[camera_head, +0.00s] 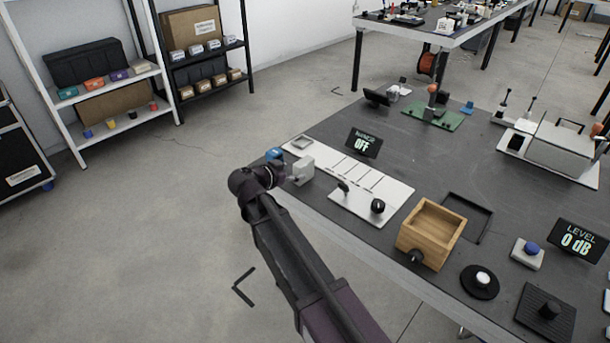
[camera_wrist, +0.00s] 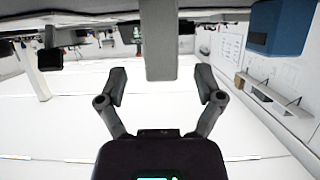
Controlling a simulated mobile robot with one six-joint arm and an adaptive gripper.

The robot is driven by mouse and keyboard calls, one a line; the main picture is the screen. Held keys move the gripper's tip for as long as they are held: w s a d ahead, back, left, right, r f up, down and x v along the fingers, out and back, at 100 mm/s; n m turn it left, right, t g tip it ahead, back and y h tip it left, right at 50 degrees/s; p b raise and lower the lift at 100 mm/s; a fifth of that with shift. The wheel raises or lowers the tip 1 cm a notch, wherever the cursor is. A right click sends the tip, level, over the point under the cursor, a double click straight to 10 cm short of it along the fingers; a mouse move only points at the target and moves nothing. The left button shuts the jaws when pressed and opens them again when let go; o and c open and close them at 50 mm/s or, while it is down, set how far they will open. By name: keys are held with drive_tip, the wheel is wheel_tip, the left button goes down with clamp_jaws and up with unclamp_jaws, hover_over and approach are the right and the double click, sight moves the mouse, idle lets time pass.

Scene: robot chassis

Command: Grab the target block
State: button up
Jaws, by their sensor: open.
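My gripper (camera_head: 290,181) is at the table's left edge in the head view, at the end of my dark arm. In the wrist view my gripper (camera_wrist: 160,84) has its two fingers spread wide with nothing pinched between them. A light grey block (camera_head: 303,168) stands right beside the gripper; contact cannot be told. In the wrist view a grey upright piece (camera_wrist: 160,45) reaches down from the top, between the fingers in the picture. A blue block (camera_head: 273,154) sits at the table's edge, just behind the gripper. A large blue shape (camera_wrist: 280,26) shows at the wrist view's upper right. No mark identifies the target block.
A white slotted panel (camera_head: 360,180), an "OFF" display (camera_head: 364,143) and a wooden box (camera_head: 431,232) occupy the dark table (camera_head: 330,216). A white shelf (camera_head: 95,85) and a black shelf (camera_head: 205,60) stand by the wall. Floor left of the table is mostly clear.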

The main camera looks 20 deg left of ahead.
sight(304, 169)
drive_tip(key=shift+w, duration=0.15)
drive_tip(key=shift+b+x, duration=1)
drive_tip(key=shift+x, duration=1.65)
drive_tip(key=shift+f, duration=0.1)
clamp_jaws()
